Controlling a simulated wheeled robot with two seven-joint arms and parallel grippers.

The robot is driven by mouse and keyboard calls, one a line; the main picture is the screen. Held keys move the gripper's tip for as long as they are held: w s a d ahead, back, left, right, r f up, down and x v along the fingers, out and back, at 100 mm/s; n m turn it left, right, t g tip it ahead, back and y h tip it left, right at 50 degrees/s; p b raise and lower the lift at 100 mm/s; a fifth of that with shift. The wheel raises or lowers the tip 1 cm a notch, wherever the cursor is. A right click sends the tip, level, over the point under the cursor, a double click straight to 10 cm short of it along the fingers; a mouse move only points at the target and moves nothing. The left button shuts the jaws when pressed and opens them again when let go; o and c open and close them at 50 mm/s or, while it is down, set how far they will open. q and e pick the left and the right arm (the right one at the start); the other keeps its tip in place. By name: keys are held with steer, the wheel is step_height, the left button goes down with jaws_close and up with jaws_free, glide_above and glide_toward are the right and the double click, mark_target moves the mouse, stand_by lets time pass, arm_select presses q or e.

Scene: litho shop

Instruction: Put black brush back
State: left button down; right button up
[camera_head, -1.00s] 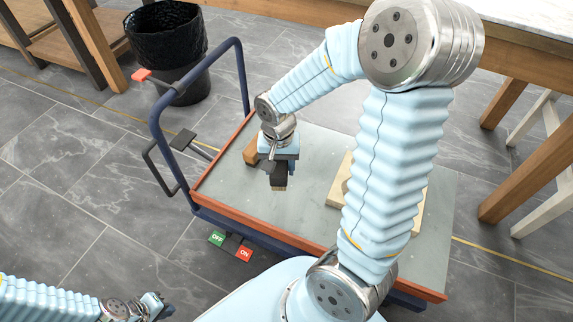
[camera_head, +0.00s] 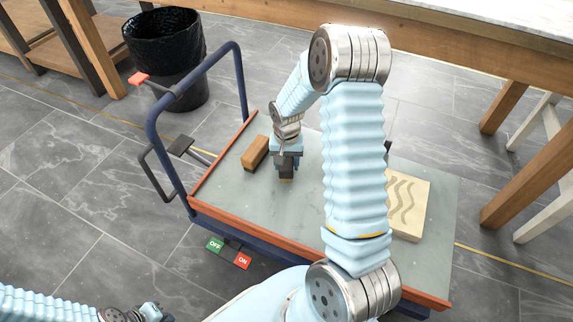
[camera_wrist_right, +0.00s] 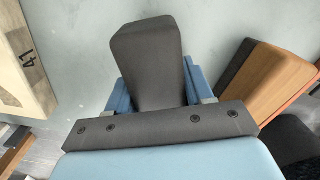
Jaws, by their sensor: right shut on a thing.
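My right gripper (camera_head: 286,165) points down over the grey top of the cart. It is shut on the black brush (camera_wrist_right: 150,62), a dark block that sticks out between the blue fingers in the right wrist view. In the head view the black brush (camera_head: 286,174) shows just below the fingers; I cannot tell whether it touches the cart top. My left gripper (camera_head: 150,312) is low at the left, away from the cart; its jaw gap is too small to read.
A brown block (camera_head: 255,153) with a dark side lies left of the right gripper; it also shows in the wrist view (camera_wrist_right: 274,88). A pale block with wavy grooves (camera_head: 408,203) lies right, partly behind my arm. The cart (camera_head: 225,213) has a blue handle (camera_head: 155,130). A black bin (camera_head: 165,50) stands behind.

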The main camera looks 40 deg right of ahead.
steer(key=shift+f, duration=0.45)
steer(key=shift+f, duration=0.2)
steer(key=o, duration=0.9)
steer(key=shift+o, duration=0.2)
steer(key=shift+r, duration=0.1)
steer(key=shift+r, duration=0.15)
step_height(320, 180, up, 12)
steer(key=shift+p, duration=0.95)
